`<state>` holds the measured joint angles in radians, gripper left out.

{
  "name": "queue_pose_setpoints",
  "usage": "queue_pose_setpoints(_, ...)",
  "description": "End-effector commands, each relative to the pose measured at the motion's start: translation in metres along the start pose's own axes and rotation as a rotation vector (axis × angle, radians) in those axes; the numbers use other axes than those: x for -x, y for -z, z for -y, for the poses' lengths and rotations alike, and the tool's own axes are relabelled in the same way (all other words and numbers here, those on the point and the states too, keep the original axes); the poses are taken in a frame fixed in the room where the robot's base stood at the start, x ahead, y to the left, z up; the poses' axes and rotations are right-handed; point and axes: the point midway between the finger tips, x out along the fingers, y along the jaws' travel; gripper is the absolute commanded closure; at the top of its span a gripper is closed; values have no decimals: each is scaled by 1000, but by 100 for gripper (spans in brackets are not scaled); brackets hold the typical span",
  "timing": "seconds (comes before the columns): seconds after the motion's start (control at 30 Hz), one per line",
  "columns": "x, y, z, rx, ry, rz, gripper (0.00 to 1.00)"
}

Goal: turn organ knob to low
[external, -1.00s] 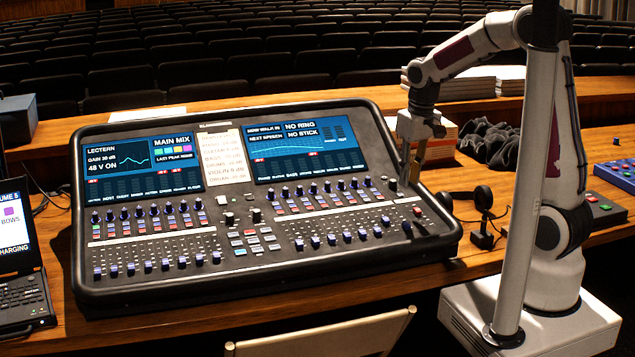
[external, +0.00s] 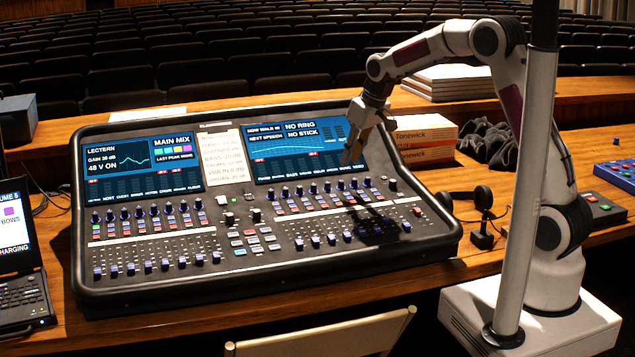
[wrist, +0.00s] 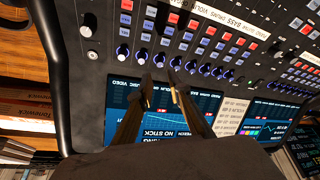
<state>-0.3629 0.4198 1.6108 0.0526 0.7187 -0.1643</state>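A row of dark blue knobs with white markers runs below the right screen of the mixing desk (external: 150,300). The strip labels are small and blurred. The organ knob (external: 340,184) seems to be third from the right in that row, but I cannot read its label for certain. In the wrist view it seems to be third from the left (wrist: 159,60). My gripper (external: 350,162) hangs over the lower right screen, just above the right half of the row. In the wrist view its fingertips (wrist: 166,75) stand slightly apart, empty, close to the knobs. Knob settings are too small to tell.
Neighbouring knobs (wrist: 142,56) stand close on both sides. A headset (external: 483,200) and boxes (external: 425,140) are to the right. A laptop (external: 20,270) is at the far left.

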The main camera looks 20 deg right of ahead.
Motion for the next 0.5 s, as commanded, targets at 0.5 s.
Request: queue_pose_setpoints(0.5,-23,-1,0,-1,0,3,82)
